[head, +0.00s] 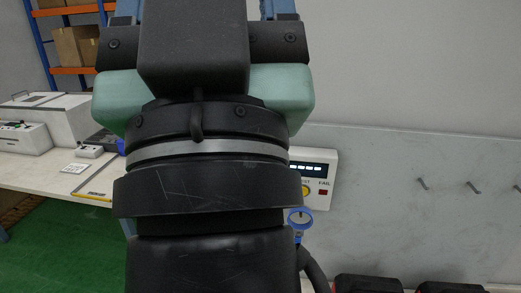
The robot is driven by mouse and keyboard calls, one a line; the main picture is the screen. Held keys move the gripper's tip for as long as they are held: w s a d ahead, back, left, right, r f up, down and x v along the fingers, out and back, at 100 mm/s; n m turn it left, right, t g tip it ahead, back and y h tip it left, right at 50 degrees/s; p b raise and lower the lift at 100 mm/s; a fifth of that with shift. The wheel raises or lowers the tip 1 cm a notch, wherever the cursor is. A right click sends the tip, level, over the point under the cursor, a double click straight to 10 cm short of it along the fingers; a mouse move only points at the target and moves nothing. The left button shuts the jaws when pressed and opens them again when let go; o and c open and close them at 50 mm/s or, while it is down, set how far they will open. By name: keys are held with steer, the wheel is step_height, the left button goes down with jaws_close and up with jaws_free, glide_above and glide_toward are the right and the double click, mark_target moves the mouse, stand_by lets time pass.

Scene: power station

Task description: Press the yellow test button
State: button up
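The yellow test button (306,189) is on the front of a white test box (326,170) right of my arm. Only its right part shows; my wrist hides the rest and the box's left side. The box has a dark lit display (308,169), the label "FAIL" and a small red square (323,192). My gripper (204,8) is at the top of the head view, above and left of the button. Its two blue-grey fingers are wide apart. Their tips are cut off by the frame's top edge, and I see nothing held between them.
A blue ring (300,220) is just below the white box. Black and red items (368,284) show at the bottom. A grey wall panel with hooks (422,184) is at right. A workbench (50,172) with instruments and a shelf with cartons (76,46) are at left.

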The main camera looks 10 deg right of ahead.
jaws_close()
stand_by(1.4)
